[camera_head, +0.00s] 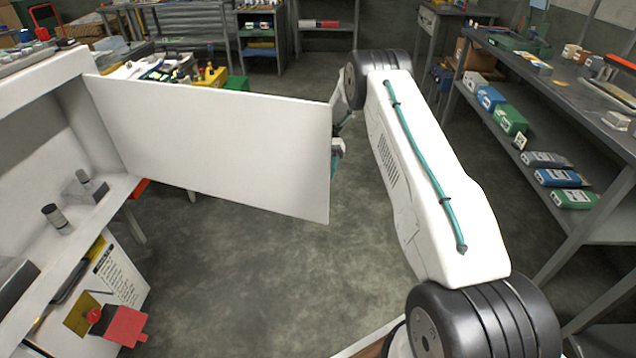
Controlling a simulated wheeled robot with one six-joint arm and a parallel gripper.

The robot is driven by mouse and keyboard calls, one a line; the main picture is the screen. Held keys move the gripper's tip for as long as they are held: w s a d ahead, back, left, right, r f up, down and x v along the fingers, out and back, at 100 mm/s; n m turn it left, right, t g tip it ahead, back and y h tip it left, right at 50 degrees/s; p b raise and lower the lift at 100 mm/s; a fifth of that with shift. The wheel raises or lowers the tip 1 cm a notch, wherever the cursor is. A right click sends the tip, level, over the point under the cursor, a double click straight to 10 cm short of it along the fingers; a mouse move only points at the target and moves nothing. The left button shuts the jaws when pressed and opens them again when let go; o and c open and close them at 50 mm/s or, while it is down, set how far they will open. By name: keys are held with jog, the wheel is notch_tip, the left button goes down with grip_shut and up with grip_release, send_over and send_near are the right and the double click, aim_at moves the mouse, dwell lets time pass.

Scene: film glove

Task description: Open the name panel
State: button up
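The name panel (210,145) is a flat white board. It stands upright and swung out from the white cabinet (55,130) at the left, joined to it along its left edge. Its free right edge reaches the middle of the view. My gripper (338,150) is at that free edge, mostly hidden behind the panel and my own white arm. Only a small part of it shows beside the edge. I cannot see its fingers, or whether they touch or grip the panel.
Small cylinders (55,217) stand on the cabinet's inner shelf. A grey shelf rack (560,85) with boxes runs along the right. Workbenches and racks stand at the back. The grey floor (250,270) below the panel is clear.

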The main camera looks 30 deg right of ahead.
jog(key=shift+w+d+r, duration=0.15)
jog(key=shift+w+d, duration=0.1)
jog(key=shift+w, duration=0.05)
